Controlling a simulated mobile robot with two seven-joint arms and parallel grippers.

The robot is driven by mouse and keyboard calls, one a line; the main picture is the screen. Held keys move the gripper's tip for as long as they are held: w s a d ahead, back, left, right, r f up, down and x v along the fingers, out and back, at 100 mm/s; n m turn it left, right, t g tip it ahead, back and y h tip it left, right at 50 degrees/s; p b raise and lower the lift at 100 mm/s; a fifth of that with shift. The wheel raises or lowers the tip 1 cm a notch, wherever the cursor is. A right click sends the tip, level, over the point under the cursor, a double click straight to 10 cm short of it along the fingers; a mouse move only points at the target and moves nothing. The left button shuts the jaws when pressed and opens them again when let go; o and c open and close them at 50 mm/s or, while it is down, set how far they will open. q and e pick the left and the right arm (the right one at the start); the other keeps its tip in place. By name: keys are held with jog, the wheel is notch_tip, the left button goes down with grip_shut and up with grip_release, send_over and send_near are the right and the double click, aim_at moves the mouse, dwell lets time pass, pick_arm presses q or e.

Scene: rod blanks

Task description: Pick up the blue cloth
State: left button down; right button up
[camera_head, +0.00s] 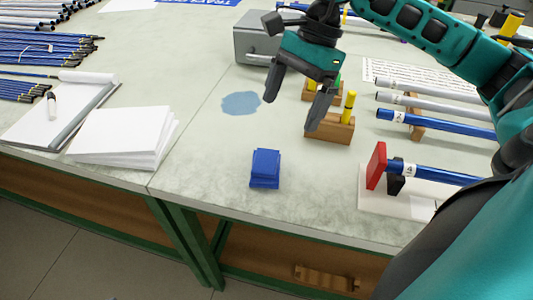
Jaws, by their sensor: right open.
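My right gripper (293,109) is open and empty, pointing down above the table. It is behind the cloth and a little to its right in the picture, and does not touch it. My left gripper is not in the view.
A flat blue-grey patch (241,103) lies behind the cloth. Wooden blocks with yellow-topped pieces (330,128) stand to the right, beside rods and a red-ended fixture (376,166). A paper stack (124,137) lies left. A grey box (257,38) stands behind.

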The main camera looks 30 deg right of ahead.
send_over(268, 159)
jog(key=d, duration=0.3)
notch_tip(268, 159, down, 6)
jog(key=shift+s+a+r+b, duration=0.1)
jog(key=shift+a+r+b, duration=0.1)
jog(key=shift+b, duration=0.15)
jog(key=shift+x, duration=3.15)
jog(key=shift+w+a, duration=0.1)
jog(key=shift+w, duration=0.1)
jog(key=c, duration=0.8)
jog(key=shift+r, duration=0.1)
notch_tip(268, 159, up, 20)
jog(key=p, duration=0.2)
jog(key=shift+p, duration=0.3)
